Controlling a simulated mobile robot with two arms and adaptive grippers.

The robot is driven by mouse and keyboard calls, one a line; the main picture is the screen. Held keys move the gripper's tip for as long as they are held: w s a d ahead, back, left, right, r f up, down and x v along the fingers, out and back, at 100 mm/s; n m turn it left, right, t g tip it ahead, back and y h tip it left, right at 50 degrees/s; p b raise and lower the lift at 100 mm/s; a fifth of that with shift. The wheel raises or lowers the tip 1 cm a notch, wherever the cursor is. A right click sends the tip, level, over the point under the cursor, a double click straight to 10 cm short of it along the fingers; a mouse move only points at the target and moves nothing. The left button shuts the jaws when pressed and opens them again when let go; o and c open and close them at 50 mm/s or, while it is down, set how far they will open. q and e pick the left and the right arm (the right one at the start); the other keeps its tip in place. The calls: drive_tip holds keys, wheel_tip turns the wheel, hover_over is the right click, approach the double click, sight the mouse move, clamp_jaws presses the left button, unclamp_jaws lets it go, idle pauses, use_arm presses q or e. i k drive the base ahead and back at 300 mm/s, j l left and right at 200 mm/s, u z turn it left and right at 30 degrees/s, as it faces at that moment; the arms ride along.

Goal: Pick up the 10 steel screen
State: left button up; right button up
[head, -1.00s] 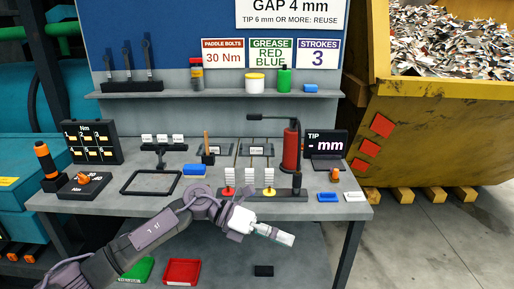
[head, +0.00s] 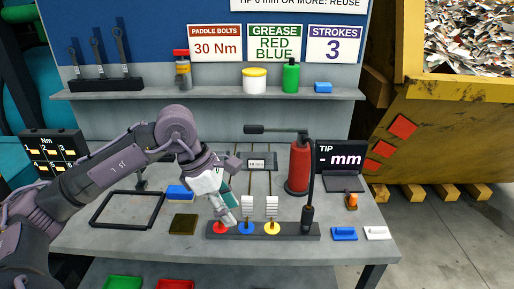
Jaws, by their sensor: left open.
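A small grey plate with a pale label (head: 257,163) that seems to read 10 mm stands at the back of the bench, among thin upright rods. It may be the 10 steel screen, but this is too small to be sure. My left gripper (head: 228,213) is open, pointing down over the left end of the dark strip with coloured knobs, in front and to the left of that plate. It is apart from the plate and holds nothing that I can see. My arm hides part of the bench behind it. My right gripper is not in view.
A dark strip (head: 293,232) has red, blue and yellow knobs (head: 272,228). A red cylinder (head: 299,166) with a black lever stands right of the plate. A black frame (head: 97,207), blue block (head: 180,191) and dark block (head: 183,224) lie left. A TIP display (head: 341,158) stands right.

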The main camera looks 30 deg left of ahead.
sight(255, 162)
drive_tip(key=i+j, duration=0.4)
drive_tip(key=i, duration=0.15)
drive_tip(key=i+j, duration=0.4)
drive_tip(key=i, duration=0.1)
